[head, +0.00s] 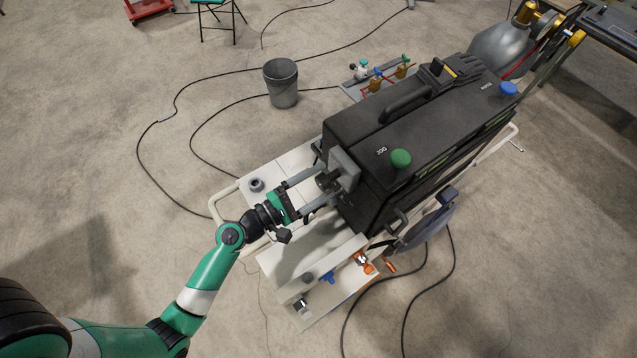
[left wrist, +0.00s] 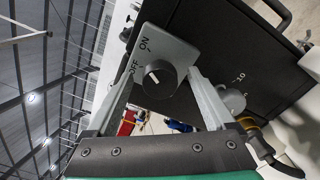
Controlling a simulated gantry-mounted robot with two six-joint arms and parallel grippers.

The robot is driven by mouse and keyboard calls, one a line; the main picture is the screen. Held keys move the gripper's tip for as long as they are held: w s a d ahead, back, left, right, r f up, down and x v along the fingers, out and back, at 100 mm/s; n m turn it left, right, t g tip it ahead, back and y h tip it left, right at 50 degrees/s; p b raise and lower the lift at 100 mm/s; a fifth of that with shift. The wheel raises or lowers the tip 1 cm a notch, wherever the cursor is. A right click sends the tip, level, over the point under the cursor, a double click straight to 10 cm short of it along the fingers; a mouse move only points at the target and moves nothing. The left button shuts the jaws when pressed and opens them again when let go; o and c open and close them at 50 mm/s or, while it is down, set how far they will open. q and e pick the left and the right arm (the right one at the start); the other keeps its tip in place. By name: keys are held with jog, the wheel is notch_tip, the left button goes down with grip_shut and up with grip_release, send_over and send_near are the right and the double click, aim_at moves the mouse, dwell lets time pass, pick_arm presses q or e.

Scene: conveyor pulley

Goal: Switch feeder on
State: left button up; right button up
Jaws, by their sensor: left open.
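The feeder is a large black machine (head: 400,140) on a light frame. A grey switch box (head: 345,168) with a dark round knob is on its near end. In the left wrist view the switch box (left wrist: 168,50) carries ON and OFF labels. Its knob (left wrist: 163,84) has a white mark on the side nearer the OFF label. My left gripper (head: 326,184) is open, with one finger on each side of the knob. In the left wrist view the gripper (left wrist: 164,76) shows gaps beside the knob; I cannot tell whether either finger touches it.
A second, smaller knob with numbers (left wrist: 232,98) is beside the switch box. A green button (head: 400,158) and blue button (head: 508,88) are on the feeder's top. A grey bucket (head: 282,82) and black cables lie on the floor. A white rail (head: 232,192) is near my left arm.

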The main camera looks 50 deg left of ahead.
pick_arm(q)
jog(key=shift+o, duration=0.6)
jog(key=s+b, duration=0.1)
jog(key=s, duration=0.6)
jog(key=shift+a, duration=0.35)
